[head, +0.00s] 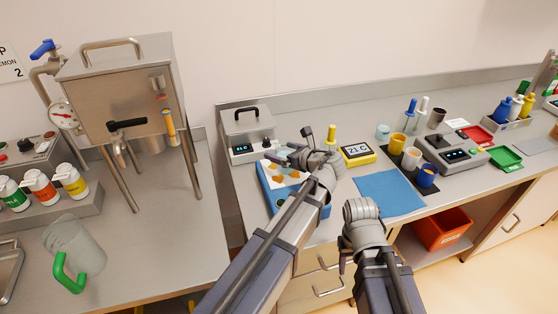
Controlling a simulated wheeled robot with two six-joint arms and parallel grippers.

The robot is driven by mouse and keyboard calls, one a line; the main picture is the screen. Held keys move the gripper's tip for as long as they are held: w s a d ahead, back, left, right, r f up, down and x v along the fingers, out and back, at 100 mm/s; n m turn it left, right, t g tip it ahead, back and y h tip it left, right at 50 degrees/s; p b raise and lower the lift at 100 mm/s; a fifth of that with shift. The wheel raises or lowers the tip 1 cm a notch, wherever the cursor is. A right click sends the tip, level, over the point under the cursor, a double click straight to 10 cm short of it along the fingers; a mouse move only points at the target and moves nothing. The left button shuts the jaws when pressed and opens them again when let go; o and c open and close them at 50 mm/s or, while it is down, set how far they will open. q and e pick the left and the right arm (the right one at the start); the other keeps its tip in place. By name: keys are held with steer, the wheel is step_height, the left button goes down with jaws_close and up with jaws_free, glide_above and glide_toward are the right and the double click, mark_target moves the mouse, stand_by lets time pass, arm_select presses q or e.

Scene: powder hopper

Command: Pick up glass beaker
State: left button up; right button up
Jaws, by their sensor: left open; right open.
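A clear, see-through jug-like beaker (80,241) with a green handle stands on the left steel counter. My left gripper (287,159) is open and empty, above the blue tray on the middle bench, well to the right of the beaker. My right gripper (345,260) is open, low at the bench's front edge and partly hidden by its own arm. Neither gripper touches the beaker.
A steel hopper (128,85) on legs stands behind the beaker, with several capped bottles (40,187) on a rack to its left. A blue tray (268,185), a blue mat (388,193) and several cups (411,158) occupy the right bench. A gap separates the counters.

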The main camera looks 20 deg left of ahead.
arm_select(q)
steer(key=shift+w+a+f, duration=0.25)
steer(key=shift+w+a, duration=0.05)
steer(key=shift+a, duration=0.2)
steer(key=shift+s+d+r, duration=0.1)
steer(key=shift+d, duration=0.15)
steer(key=shift+c, duration=0.2)
steer(key=shift+a, duration=0.1)
steer(key=c, duration=1.4)
arm_select(e)
steer(key=shift+w+a+f, duration=0.1)
steer(key=shift+a+f, duration=0.1)
steer(key=shift+a, duration=0.15)
arm_select(q)
steer(key=shift+r, duration=0.2)
arm_select(e)
steer(key=shift+r, duration=0.2)
arm_select(q)
step_height(320, 180, up, 10)
steer(key=p, duration=1)
steer(key=shift+f, duration=0.2)
arm_select(e)
step_height(320, 180, up, 10)
steer(key=shift+f, duration=0.2)
